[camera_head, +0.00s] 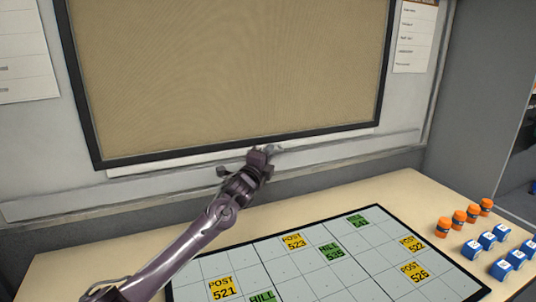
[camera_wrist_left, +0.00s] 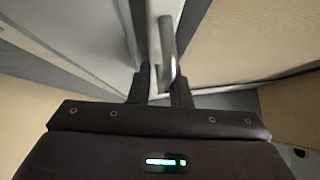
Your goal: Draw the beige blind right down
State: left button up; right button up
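The beige blind (camera_head: 230,75) fills the visible part of the dark-framed panel on the wall, down to the dark lower edge; its top is out of view. My left gripper (camera_head: 262,153) is at the middle of that lower edge. In the left wrist view its two fingers (camera_wrist_left: 161,90) stand apart, with a grey metal handle (camera_wrist_left: 167,48) between them. The handle lies close to the right finger, and a gap shows on the left. I cannot tell whether either finger touches it. My right gripper is not in view.
Below is a beige table (camera_head: 75,270) with a gridded board (camera_head: 330,275) bearing yellow and green labels. Orange cylinders (camera_head: 459,220) and blue blocks (camera_head: 487,241) stand at its right. Paper sheets (camera_head: 415,35) hang beside the frame. A pale ledge (camera_head: 110,195) runs under it.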

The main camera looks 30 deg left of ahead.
pick_arm(q)
jog(key=shift+o, duration=1.3)
jog(key=shift+f, duration=0.2)
jog(key=shift+r, duration=0.1)
jog(key=shift+s, duration=0.1)
